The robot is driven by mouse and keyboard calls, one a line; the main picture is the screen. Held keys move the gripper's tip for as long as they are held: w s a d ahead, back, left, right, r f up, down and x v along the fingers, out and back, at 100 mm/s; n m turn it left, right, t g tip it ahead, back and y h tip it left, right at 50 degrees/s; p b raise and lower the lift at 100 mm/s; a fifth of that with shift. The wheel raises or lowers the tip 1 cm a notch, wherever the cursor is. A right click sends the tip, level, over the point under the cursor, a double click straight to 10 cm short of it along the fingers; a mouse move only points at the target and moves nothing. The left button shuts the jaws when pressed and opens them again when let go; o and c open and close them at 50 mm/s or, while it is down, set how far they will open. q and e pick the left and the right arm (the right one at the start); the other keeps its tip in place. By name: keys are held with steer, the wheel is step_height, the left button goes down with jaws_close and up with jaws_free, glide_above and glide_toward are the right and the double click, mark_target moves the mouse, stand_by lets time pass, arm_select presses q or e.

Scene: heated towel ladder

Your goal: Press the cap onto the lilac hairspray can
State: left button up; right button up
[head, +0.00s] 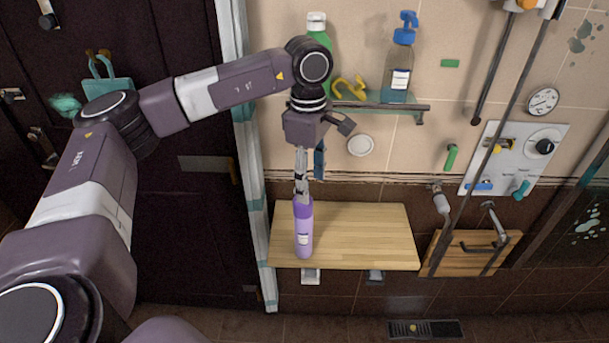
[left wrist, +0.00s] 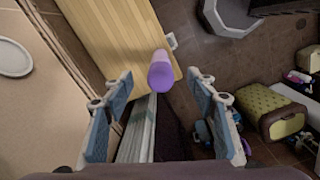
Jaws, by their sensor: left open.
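The lilac hairspray can (head: 303,238) stands upright on the wooden shelf, near its left end. A darker purple cap (head: 303,207) shows at its top; I cannot tell whether it is fully seated. In the left wrist view the can's purple cap end (left wrist: 161,76) lies between and beyond the finger pads. My left gripper (head: 307,178) points down just above the can, open and empty. Its two blue-padded fingers also show apart in the left wrist view. My right gripper is not in view.
The wooden shelf (head: 368,232) is clear right of the can. A white disc (head: 361,146) is on the wall. A dark door stands at left.

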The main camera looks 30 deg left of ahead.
mark_target(303, 205)
arm_select(q)
steer(key=shift+s+a+r, duration=0.1)
steer(key=shift+a+r, duration=0.1)
steer(key=shift+a, duration=0.55)
steer(key=shift+a+f, duration=0.1)
step_height(303, 205, down, 7)
steer(key=p, duration=0.2)
steer(key=shift+p, duration=0.3)
steer(key=shift+f, duration=0.25)
steer(key=shift+c, duration=0.4)
steer(key=c, duration=1.1)
